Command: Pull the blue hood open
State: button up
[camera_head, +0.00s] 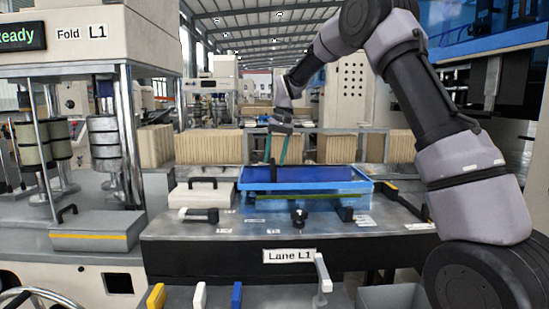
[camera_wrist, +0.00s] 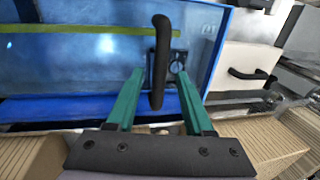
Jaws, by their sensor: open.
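The blue hood (camera_head: 330,186) is a translucent blue box with a bright blue rim, on the steel deck behind the Lane L1 label. In the wrist view the hood (camera_wrist: 90,62) fills the upper left. Its black bar handle (camera_wrist: 160,45) stands out from it. My gripper (camera_head: 275,160) is over the hood's far left part, pointing down. In the wrist view my gripper (camera_wrist: 160,72) is open, with one green finger on each side of the handle and gaps showing. Whether either finger touches the handle cannot be told.
A white cover with a black handle (camera_head: 202,193) stands left of the hood. Brown kraft stacks (camera_head: 335,148) line the back. Black knobs (camera_head: 299,217) and a grey lever (camera_head: 322,272) are in front. The Fold L1 machine (camera_head: 85,50) stands at the left.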

jog(key=shift+f, duration=0.15)
grip_shut()
dwell(1.4)
